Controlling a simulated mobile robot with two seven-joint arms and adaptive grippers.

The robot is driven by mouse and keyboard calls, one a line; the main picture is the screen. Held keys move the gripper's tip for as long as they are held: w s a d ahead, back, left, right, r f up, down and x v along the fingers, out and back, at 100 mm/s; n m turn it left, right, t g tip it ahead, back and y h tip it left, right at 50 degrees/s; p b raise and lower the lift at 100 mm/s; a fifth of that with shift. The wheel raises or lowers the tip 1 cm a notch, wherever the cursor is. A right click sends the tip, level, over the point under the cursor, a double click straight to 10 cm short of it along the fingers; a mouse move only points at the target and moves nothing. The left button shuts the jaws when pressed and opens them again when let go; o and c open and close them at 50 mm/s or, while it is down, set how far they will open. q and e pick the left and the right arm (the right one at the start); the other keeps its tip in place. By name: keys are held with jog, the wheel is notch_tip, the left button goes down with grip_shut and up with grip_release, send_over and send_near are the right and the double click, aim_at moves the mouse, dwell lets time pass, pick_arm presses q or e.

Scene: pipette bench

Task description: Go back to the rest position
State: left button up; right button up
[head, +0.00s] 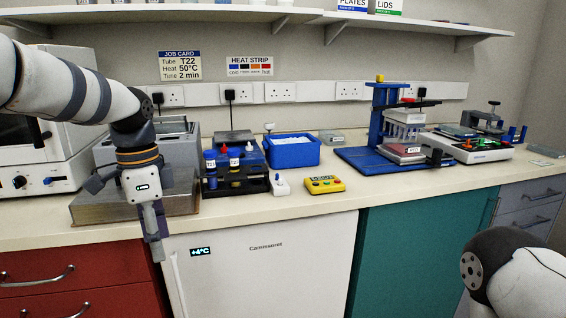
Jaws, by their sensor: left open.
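My left gripper (153,236) points downward in front of the bench's front edge, left of centre, and overlaps the fridge top in the picture. It is open, seen nearly side-on, and nothing shows between its fingers. My right arm shows only as a rounded link at the lower right. Its gripper is out of the picture.
The bench (420,187) carries a dark tube rack (235,187), a blue tub (291,152), a yellow control box (325,185) and a blue stand (362,160). A grey metal block (100,208) lies behind my left gripper. The front strip of bench is mostly clear.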

pick_arm(q)
jog(key=s+d+f+n, duration=0.1)
jog(key=s+f+n, duration=0.1)
jog(key=s+f, duration=0.5)
jog(key=s+d+f+n, duration=0.2)
jog(key=s+f, duration=0.1)
jog(key=f, duration=0.7)
jog(key=s+d+f+n, duration=0.15)
jog(key=s+f, duration=0.25)
jog(key=f, duration=0.5)
jog(key=s+a+f+n, duration=0.1)
jog(key=s+f+n, duration=0.1)
jog(key=s, duration=0.7)
jog(key=s+a+f+n+g, duration=0.1)
jog(key=s+f+n, duration=0.1)
jog(key=s, duration=0.7)
jog(key=s+a+f+n, duration=0.2)
jog(key=s+n, duration=0.1)
jog(key=s, duration=0.6)
jog(key=shift+n, duration=0.25)
